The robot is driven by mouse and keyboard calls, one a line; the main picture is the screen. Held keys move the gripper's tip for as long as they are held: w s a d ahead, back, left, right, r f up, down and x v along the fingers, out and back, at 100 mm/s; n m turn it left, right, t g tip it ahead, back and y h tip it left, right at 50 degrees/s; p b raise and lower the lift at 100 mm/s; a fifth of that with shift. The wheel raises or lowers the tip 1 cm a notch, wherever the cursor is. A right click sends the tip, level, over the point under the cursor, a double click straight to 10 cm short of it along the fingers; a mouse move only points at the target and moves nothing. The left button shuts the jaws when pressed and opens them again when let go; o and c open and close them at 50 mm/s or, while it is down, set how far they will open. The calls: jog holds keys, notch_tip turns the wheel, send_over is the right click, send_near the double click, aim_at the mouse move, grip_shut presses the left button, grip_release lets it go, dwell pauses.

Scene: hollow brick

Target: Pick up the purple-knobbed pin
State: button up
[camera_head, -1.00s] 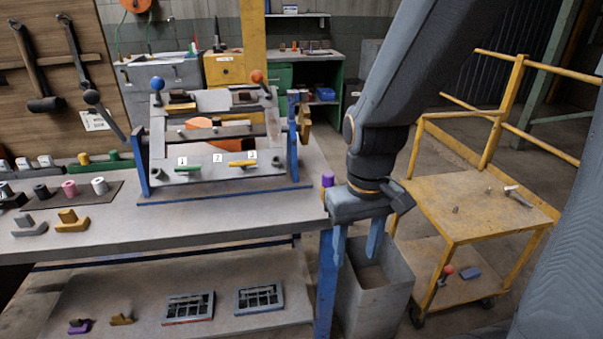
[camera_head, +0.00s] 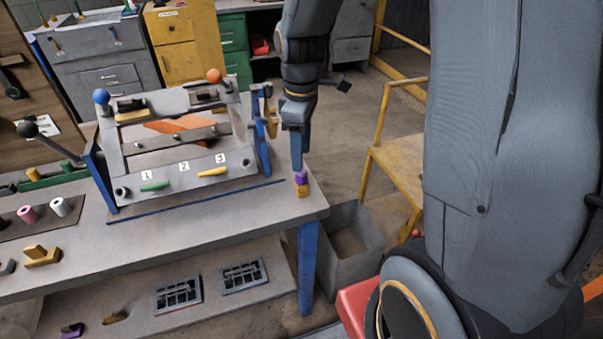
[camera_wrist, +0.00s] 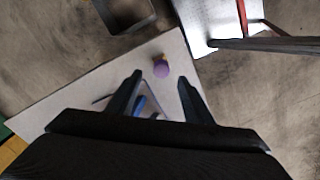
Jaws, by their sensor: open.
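The purple-knobbed pin (camera_head: 301,178) stands at the right front corner of the workbench (camera_head: 220,228), with a purple knob above a yellowish part. In the wrist view the purple knob (camera_wrist: 161,69) shows near the bench corner, centred between my fingers and just past their tips. My gripper (camera_head: 297,163) points down right above and behind the pin in the head view. In the wrist view my gripper (camera_wrist: 160,78) is open, with nothing between its fingers. I cannot tell the exact height gap between tips and knob.
A grey fixture (camera_head: 180,150) with blue sides and ball-topped levers stands on the bench left of the pin. A grey bin (camera_head: 345,245) stands on the floor beside the bench corner. A yellow cart (camera_head: 400,170) is to the right. The bench front near the pin is clear.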

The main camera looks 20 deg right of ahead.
aim_at(301, 183)
notch_tip(301, 183, down, 4)
jog(key=shift+s+r+p, duration=0.15)
jog(key=shift+r+p, duration=0.05)
jog(key=shift+p, duration=0.6)
jog(key=shift+f, duration=0.8)
grip_shut()
jog(key=shift+r, duration=0.15)
